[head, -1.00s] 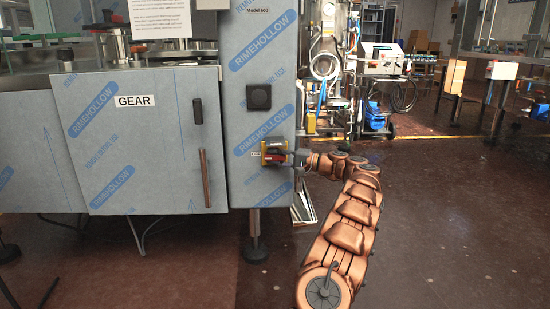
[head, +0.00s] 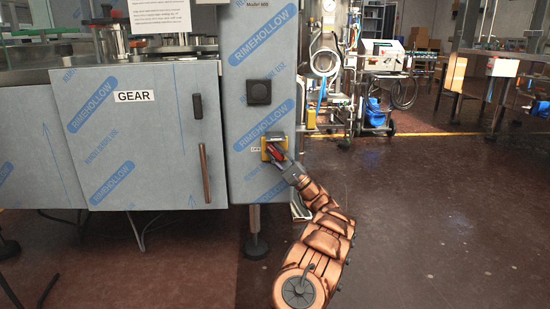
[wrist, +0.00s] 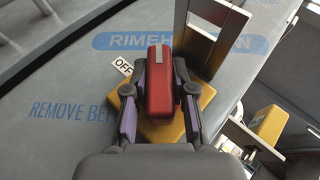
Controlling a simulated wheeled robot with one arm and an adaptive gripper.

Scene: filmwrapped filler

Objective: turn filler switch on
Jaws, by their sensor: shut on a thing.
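The filler switch is a red knob (wrist: 160,82) on a yellow plate (wrist: 182,124), fixed to the film-wrapped machine panel. A small "OFF" label (wrist: 123,67) sits beside the plate in the wrist view. In the head view the yellow plate (head: 266,148) is on the front of the narrow column, partly covered by my gripper (head: 279,153). In the wrist view my gripper (wrist: 158,92) has one finger on each side of the red knob and is shut on it. In the wrist view the plate looks tilted against the knob.
A black square box (head: 259,92) sits above the switch on the column. The "GEAR" cabinet door (head: 140,140) with its long handle (head: 205,172) is to the left. In the wrist view, a metal bracket (wrist: 212,40) stands close to the knob. Open floor (head: 440,210) lies to the right.

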